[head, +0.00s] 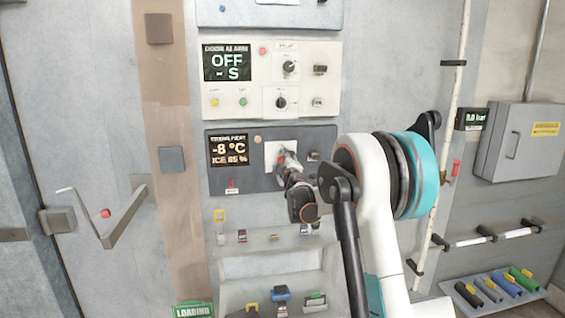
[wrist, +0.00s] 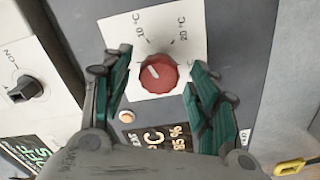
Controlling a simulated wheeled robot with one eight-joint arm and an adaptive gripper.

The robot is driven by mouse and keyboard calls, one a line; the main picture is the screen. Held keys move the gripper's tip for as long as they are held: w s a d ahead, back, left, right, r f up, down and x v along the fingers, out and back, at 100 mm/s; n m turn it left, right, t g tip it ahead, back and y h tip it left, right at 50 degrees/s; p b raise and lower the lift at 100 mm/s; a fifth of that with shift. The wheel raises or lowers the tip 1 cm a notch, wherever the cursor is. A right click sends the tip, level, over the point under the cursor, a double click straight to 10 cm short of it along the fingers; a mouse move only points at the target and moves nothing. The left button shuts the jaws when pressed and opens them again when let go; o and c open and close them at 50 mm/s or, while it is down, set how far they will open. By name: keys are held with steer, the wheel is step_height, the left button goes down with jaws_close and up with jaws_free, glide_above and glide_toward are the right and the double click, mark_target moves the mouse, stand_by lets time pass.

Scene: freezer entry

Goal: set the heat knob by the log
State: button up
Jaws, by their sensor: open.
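The heat knob (wrist: 158,74) is a round red dial on a white plate (wrist: 188,28) with degree marks, among them 10 °C and 20 °C. It sits between the two green-padded fingers of my gripper (wrist: 162,61), which are apart on either side of it; I cannot tell whether they touch it. In the head view my gripper (head: 287,166) is at the grey heat panel (head: 236,182) and largely hides the knob. The panel's display (head: 229,150) reads -8 °C and ICE 65 %. No log is recognisable in either view.
A white panel (head: 320,108) with an OFF display and dark knobs is above. Below are a ledge with small switches and a green LOADING sign (head: 193,309). A bent door handle (head: 118,221) is left; a vertical white pipe (head: 447,150) and grey box (head: 520,142) are right.

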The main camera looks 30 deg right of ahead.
steer(key=v, duration=1)
steer(key=shift+s+r, duration=0.1)
steer(key=shift+s, duration=0.05)
